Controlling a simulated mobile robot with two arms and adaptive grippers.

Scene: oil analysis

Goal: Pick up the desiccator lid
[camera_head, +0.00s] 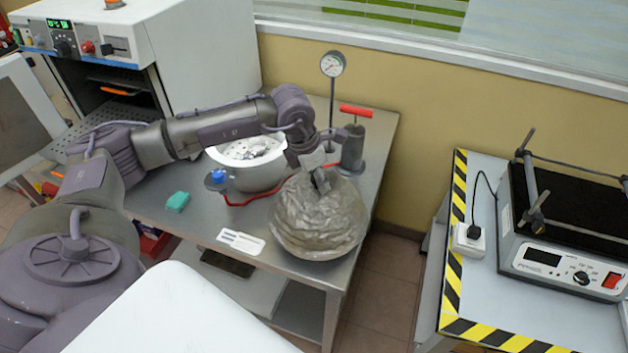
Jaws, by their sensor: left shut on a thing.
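The desiccator lid (318,222) is a large grey, wrinkled-looking dome. My left gripper (320,180) is shut on the lid's top knob, which is mostly hidden by the fingers. The lid hangs over the front right part of the steel table, and I cannot tell whether its rim touches the tabletop. The desiccator base (258,178) is a white round bowl behind and left of the lid, open at the top, with a perforated plate and small items inside. My right gripper is not in view.
A hand pump (352,148) with a red handle and a pressure gauge (332,66) stand behind the lid. A blue-capped valve (217,178), red tube, green block (177,202) and white label (241,241) are on the table. An oven (200,50) stands back left; a striped bench (480,300) is right.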

